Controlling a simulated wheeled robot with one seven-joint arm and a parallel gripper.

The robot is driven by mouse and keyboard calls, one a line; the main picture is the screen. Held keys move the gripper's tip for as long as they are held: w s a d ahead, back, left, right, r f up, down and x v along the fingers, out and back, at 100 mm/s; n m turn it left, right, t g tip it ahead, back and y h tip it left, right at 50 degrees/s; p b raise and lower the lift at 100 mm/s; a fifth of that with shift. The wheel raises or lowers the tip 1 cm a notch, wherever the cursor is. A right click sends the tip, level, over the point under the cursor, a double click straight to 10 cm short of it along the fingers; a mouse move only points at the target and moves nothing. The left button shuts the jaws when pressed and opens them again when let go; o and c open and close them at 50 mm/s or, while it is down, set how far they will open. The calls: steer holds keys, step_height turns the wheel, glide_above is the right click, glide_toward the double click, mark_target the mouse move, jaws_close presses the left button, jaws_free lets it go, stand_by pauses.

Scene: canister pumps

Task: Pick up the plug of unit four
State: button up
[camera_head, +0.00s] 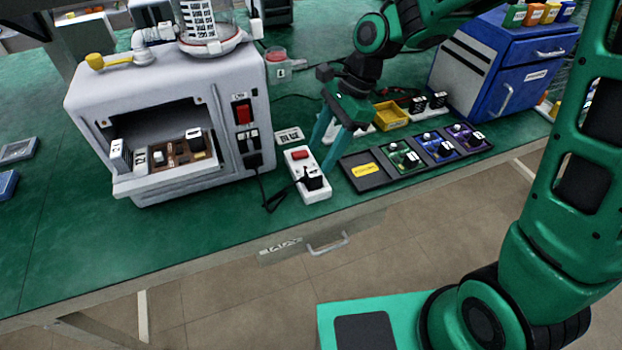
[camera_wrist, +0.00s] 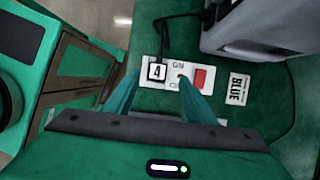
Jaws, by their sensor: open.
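The plug of unit four (camera_head: 314,181) is a black block with a white label, seated at the near end of a white power strip (camera_head: 301,162) with a red switch. In the wrist view the plug (camera_wrist: 157,71) shows its label "4", with its black cable beside it. My gripper (camera_head: 323,158) is open and empty, pointing down above the strip. In the wrist view the plug appears between the fingertips of my gripper (camera_wrist: 158,79). The fingers seem above it; I cannot tell the exact height gap.
A white machine (camera_head: 180,115) stands left of the strip. A dark tray (camera_head: 372,181) with coloured compartments lies to the right. A "BLUE" card (camera_wrist: 239,89) lies beside the strip. A yellow bin (camera_head: 391,116) and a blue cabinet (camera_head: 505,65) stand behind.

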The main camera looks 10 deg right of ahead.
mark_target(314, 172)
steer(key=shift+d+x, duration=0.2)
steer(key=shift+x, duration=2.4)
steer(key=shift+s, duration=0.2)
steer(key=c, duration=1.2)
